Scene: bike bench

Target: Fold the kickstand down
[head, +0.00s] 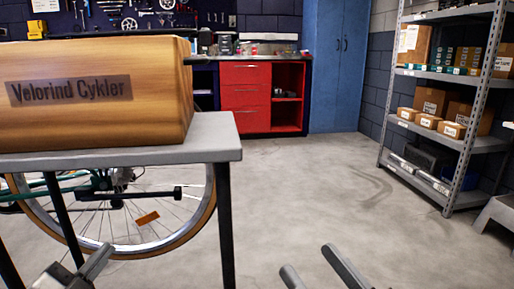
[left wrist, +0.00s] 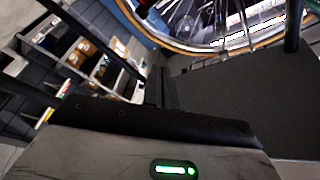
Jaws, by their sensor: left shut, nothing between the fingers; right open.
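The bicycle's wheel (head: 188,232), with a tan tyre, shows below the table in the head view. Its rim (left wrist: 205,48) also crosses the top of the left wrist view. A dark, nearly level bar beside the spokes looks like the kickstand (head: 150,196), folded up; the frames do not make this certain. My left gripper (head: 100,258) is shut and empty, low in front of the wheel and apart from the bar. My right gripper (head: 316,264) is open and empty above bare floor at the bottom edge. Much of the bicycle is hidden by the table and box.
A grey table (head: 190,139) with dark legs bears a large Velorind Cykler box (head: 90,110) over the bicycle. A table leg (head: 225,225) stands right of the wheel. A red cabinet (head: 245,98) and loaded shelves (head: 440,85) stand farther back. The floor (head: 300,190) between is clear.

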